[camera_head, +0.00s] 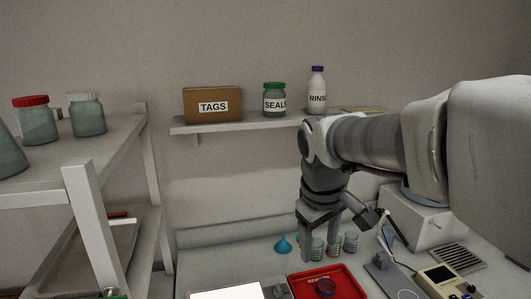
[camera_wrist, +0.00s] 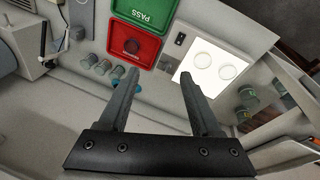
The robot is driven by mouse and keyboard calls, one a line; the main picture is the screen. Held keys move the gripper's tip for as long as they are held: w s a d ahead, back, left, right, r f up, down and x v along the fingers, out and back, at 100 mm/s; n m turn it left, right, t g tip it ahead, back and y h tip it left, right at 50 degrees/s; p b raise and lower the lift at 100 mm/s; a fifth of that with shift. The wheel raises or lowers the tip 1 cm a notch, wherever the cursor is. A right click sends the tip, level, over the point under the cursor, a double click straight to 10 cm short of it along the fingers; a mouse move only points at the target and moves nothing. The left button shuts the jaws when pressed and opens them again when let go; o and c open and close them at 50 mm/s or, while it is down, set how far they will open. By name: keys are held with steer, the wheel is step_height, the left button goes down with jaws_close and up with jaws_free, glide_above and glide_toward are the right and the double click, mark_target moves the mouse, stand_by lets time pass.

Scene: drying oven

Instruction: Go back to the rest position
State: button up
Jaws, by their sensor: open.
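My gripper (camera_head: 322,238) hangs pointing down from my arm, above the back of the bench near several small vials. In the wrist view my gripper (camera_wrist: 158,85) has its two fingers spread apart with nothing between them. It is open and empty.
Small vials (camera_head: 350,242) and a blue funnel (camera_head: 283,244) stand at the back of the bench. A shelf (camera_head: 240,125) holds a TAGS box (camera_head: 212,104), a SEALS jar (camera_head: 274,99) and a RINSE bottle (camera_head: 317,92). A rack (camera_head: 80,180) stands left. A lit white panel (camera_wrist: 212,66) lies beside the trays.

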steer(key=s+d+f+m+t, duration=0.1)
steer(key=s+d+m, duration=0.1)
steer(key=s, duration=0.5)
steer(key=s+d+m+t+y, duration=0.1)
steer(key=s+m, duration=0.3)
steer(key=s, duration=0.4)
steer(key=shift+s+d+f+t, duration=0.25)
steer(key=shift+d+f+t, duration=0.15)
steer(key=shift+d, duration=0.1)
steer(key=shift+a, duration=0.1)
stand_by(0.6)
